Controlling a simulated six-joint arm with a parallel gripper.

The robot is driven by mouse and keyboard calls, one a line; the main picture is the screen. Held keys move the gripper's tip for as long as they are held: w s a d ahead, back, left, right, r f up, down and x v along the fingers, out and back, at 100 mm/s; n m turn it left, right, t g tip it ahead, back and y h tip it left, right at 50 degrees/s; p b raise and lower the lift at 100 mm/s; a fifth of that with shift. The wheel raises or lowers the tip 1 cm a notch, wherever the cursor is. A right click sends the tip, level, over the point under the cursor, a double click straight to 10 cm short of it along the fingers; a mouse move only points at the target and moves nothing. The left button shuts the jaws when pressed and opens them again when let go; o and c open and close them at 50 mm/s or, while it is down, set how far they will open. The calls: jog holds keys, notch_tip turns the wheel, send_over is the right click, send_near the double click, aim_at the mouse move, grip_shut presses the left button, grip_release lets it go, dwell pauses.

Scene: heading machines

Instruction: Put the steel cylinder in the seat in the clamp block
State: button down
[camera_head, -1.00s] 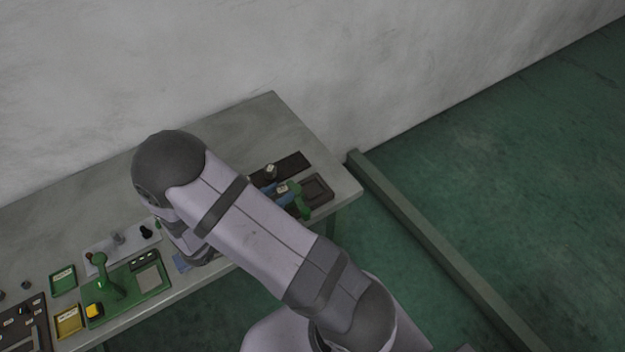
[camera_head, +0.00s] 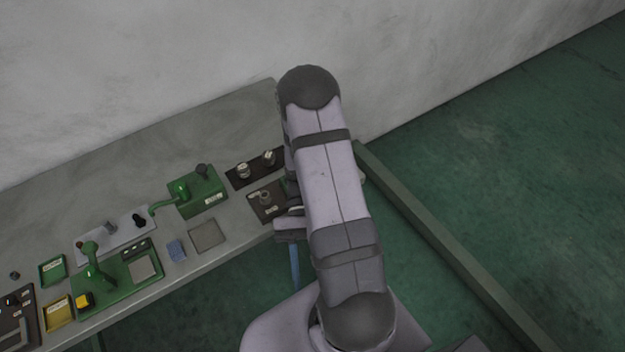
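Several small steel-coloured cylindrical pieces show in the head view; I cannot tell which is the task's cylinder. Two upright pieces (camera_head: 243,170) (camera_head: 268,157) stand on a dark plate, and a short metal piece (camera_head: 265,197) stands on a dark block in front. A green block with a lever (camera_head: 200,190) is left of them; I cannot tell whether it or the dark block is the clamp block.
The table (camera_head: 130,155) is bare along the back. Green (camera_head: 52,270) and yellow (camera_head: 59,314) trays are far left.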

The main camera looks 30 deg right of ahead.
jog(key=w+d+m+t+y+b, duration=0.2)
jog(key=w+m+t+y+b, duration=0.35)
jog(key=w+m+t, duration=1.15)
jog(key=w+d+r+m+t+h, duration=0.3)
jog(key=w+d+m+t, duration=0.15)
jog(key=d, duration=0.45)
jog(key=w+d+r+m+t+h, duration=0.2)
jog(key=w+d+m+t, duration=0.25)
jog(key=d, duration=0.55)
jog(key=shift+n+g, duration=0.3)
jog(key=shift+w+a+f+p, duration=0.15)
jog(key=shift+f+p, duration=0.2)
jog(key=shift+f, duration=2.15)
jog(key=shift+w+a+f+p, duration=0.15)
jog(key=shift+f+p, duration=0.2)
jog(key=shift+f, duration=2.1)
jog(key=shift+f, duration=0.2)
jog(key=c, duration=1.3)
grip_release()
